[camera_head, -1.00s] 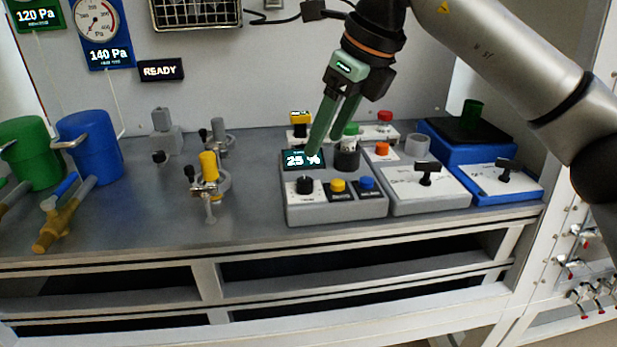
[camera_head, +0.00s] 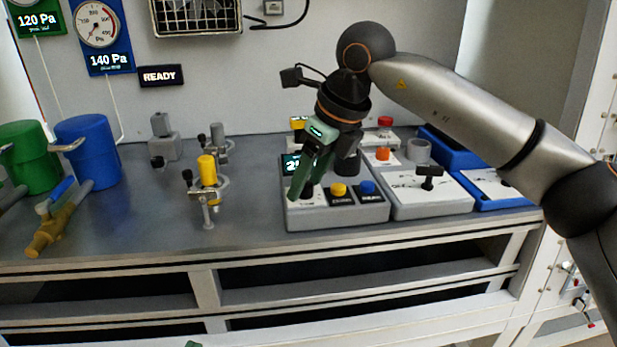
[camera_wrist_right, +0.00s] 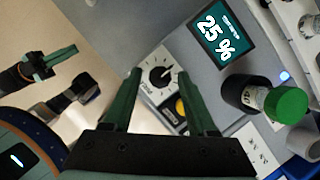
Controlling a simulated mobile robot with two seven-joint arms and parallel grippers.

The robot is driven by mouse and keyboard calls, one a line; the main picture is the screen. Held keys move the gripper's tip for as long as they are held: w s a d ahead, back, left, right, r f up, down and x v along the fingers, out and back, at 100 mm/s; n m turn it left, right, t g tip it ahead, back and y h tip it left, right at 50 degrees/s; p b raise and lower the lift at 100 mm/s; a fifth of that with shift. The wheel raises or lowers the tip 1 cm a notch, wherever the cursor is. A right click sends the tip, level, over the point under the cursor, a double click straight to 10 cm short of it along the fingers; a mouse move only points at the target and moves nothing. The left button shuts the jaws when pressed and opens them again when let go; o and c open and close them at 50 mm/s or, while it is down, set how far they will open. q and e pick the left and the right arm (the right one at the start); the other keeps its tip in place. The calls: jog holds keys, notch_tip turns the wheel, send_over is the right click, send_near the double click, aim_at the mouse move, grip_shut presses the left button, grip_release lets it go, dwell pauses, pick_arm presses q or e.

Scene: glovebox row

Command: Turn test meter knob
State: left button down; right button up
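The test meter (camera_head: 300,215) is a grey sloped box on the bench, right of centre in the head view. Its black knob (camera_wrist_right: 159,76) with a white pointer sits on a pale dial in the right wrist view. My right gripper (camera_wrist_right: 160,77) is open, its green fingers on either side of the knob; contact cannot be told. In the head view my right gripper (camera_head: 305,190) partly hides the knob and the display (camera_head: 290,163). The display (camera_wrist_right: 222,38) reads 25 % in the right wrist view. My left gripper (camera_wrist_right: 60,60) shows far off there, its opening unclear.
Yellow (camera_head: 339,190) and blue (camera_head: 367,188) buttons sit right of the knob. A dark green-capped bottle (camera_wrist_right: 285,104) stands close behind. A grey box with a black T-handle (camera_head: 430,176) adjoins on the right. Bench left of the meter is clear up to a yellow-topped valve (camera_head: 207,170).

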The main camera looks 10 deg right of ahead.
grip_shut()
dwell(0.3)
jog(key=shift+m, duration=0.3)
